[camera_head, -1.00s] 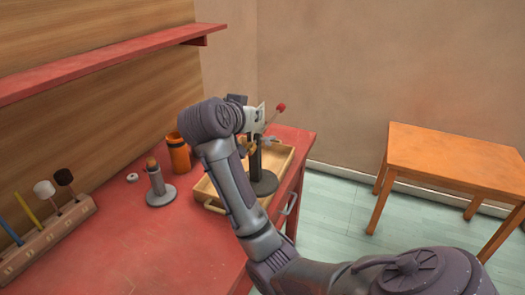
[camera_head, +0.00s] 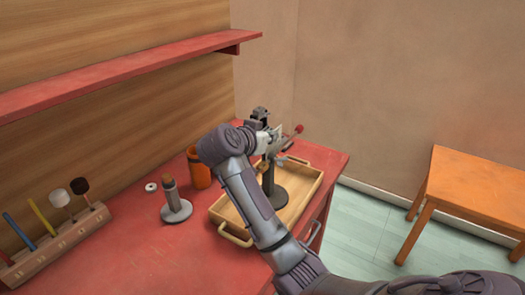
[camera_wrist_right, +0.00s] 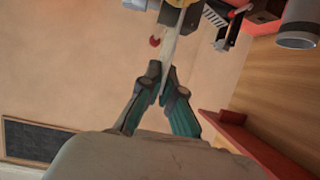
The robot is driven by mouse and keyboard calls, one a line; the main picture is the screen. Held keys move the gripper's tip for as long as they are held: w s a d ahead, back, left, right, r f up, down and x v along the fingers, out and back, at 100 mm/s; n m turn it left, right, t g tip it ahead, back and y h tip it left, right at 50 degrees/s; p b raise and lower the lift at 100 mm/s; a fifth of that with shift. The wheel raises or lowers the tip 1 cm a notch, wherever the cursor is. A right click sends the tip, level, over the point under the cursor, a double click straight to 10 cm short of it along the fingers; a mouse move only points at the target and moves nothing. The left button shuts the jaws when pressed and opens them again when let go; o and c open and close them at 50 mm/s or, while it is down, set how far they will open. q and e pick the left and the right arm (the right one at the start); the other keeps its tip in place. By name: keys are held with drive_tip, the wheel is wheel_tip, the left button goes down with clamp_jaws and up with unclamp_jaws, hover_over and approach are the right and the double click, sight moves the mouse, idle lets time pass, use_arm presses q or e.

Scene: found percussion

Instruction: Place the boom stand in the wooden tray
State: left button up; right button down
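The boom stand has a dark upright post (camera_head: 268,178), a round dark base and a thin boom with a red tip (camera_head: 299,128). It is upright. Its base appears inside the wooden tray (camera_head: 297,206) on the red bench; I cannot tell if it touches the tray floor. My right gripper (camera_head: 270,140) is at the top of the stand, partly hidden by my wrist. In the right wrist view its teal-padded fingers (camera_wrist_right: 167,80) are close together around a pale bar of the stand (camera_wrist_right: 172,45). The red tip also shows there (camera_wrist_right: 155,41). My left gripper is not in view.
An orange container (camera_head: 198,172) and a grey round-based stand (camera_head: 176,208) are left of the tray. A white ring (camera_head: 151,187) and a wooden mallet rack (camera_head: 60,243) are further left. A red shelf (camera_head: 125,72) is above. An orange table (camera_head: 480,185) is at right.

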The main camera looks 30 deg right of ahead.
sight(272, 169)
wheel_tip(272, 169, down, 6)
drive_tip(key=w, duration=0.2)
drive_tip(key=shift+w+a+r+p, duration=0.25)
drive_tip(key=shift+w+p, duration=0.05)
drive_tip(key=shift+w, duration=0.1)
drive_tip(key=c, duration=1.8)
unclamp_jaws()
drive_tip(key=shift+f, duration=0.2)
drive_tip(key=o, duration=0.5)
drive_tip(key=shift+s, duration=0.1)
